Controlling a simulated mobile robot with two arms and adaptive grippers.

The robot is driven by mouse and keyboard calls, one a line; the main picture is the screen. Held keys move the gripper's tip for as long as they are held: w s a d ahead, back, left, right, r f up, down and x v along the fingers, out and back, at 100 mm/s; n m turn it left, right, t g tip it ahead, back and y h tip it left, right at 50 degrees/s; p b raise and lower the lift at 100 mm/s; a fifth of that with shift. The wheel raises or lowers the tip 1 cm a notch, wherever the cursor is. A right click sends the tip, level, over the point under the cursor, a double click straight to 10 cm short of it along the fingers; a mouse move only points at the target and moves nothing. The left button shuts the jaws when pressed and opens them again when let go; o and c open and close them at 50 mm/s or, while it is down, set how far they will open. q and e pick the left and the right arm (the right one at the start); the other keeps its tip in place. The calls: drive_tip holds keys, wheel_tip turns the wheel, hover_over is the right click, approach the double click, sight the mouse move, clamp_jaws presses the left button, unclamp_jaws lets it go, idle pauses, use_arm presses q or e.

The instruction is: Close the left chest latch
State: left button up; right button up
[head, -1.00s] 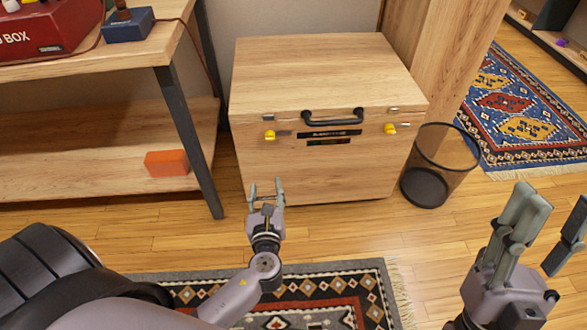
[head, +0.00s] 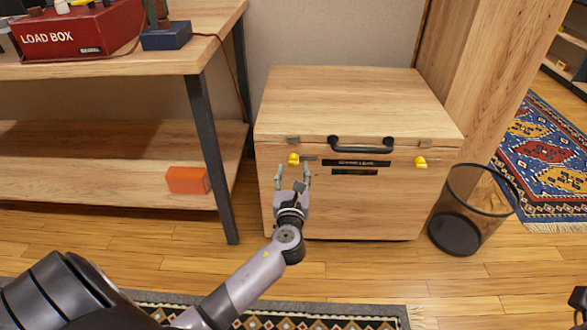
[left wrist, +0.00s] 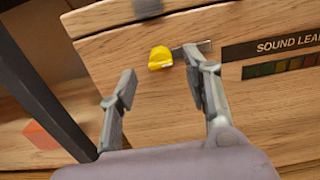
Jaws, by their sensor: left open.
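The wooden chest (head: 370,212) stands against the wall with its lid (head: 355,100) down. The left latch (head: 293,159) is a yellow tab on the upper left of the front; in the left wrist view the yellow tab (left wrist: 160,58) shows beside a metal strip. The right latch (head: 421,162) is a similar yellow tab. My left gripper (head: 293,172) is open and empty just in front of and below the left latch. In the left wrist view its fingers (left wrist: 160,75) lie to either side of the tab, with no clear contact. Only a dark piece of my right gripper shows at the lower right edge.
A black handle (head: 361,146) sticks out at the chest's front middle. A wire bin (head: 475,205) stands right of the chest. A shelf table (head: 120,62) with a dark leg stands to the left, an orange block (head: 188,180) on its lower shelf. A patterned rug (head: 375,322) lies in front.

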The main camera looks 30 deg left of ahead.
sight(293, 164)
use_arm(q)
drive_tip(key=shift+b+x, duration=0.45)
drive_tip(key=shift+x, duration=1.5)
drive_tip(key=shift+c, duration=0.4)
clamp_jaws()
